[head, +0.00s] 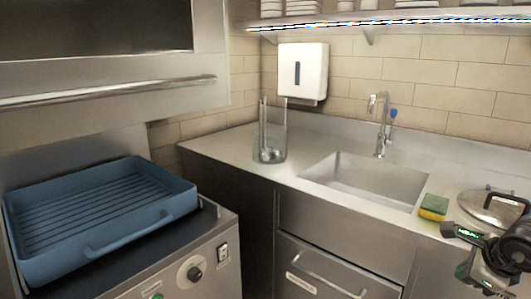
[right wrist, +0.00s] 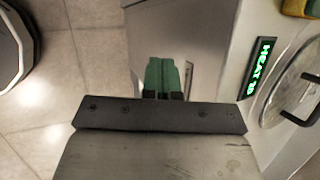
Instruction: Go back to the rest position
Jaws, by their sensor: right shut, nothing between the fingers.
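My right gripper (head: 466,272) is low at the right edge of the head view, in front of the counter and below the round metal lid (head: 492,207). In the right wrist view its green fingertips (right wrist: 162,72) are together, with nothing between them. They are over the area beside the counter front and apart from the lid, which shows at the right edge of that view (right wrist: 292,92). The lid has a dark handle and lies on the counter. My left gripper is not in view.
A lit green display (right wrist: 258,68) is by the lid. A yellow-green sponge (head: 433,207) lies between the lid and the sink (head: 365,182). A glass utensil holder (head: 270,146) stands left of the sink. A blue ridged tray (head: 140,222) is at the left. Tiled floor (right wrist: 75,60) is clear.

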